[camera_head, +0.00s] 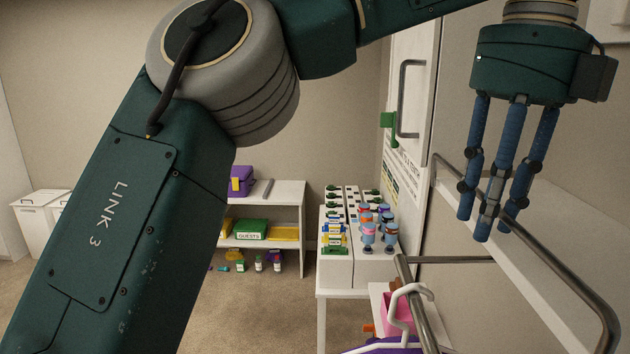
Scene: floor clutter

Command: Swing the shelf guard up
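A bent steel tube rail (562,259), which looks like the shelf guard, slopes from upper left down to the right edge. More steel tubing (450,260) runs level lower down; I cannot tell how the pieces join. My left gripper (487,221) hangs from the top right with its three blue fingers pointing down and spread apart. The fingers overlap the sloping rail in the picture, with their tips around its height. I cannot tell whether they touch it. Nothing shows held between them. My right gripper is not in view.
My arm fills the left and top. A white table (335,293) holds white racks with coloured bottles. A white shelf (296,196) with bins stands behind. A white hook (405,300) and pink item (397,316) are low near the tubing. A white door (407,150) stands behind.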

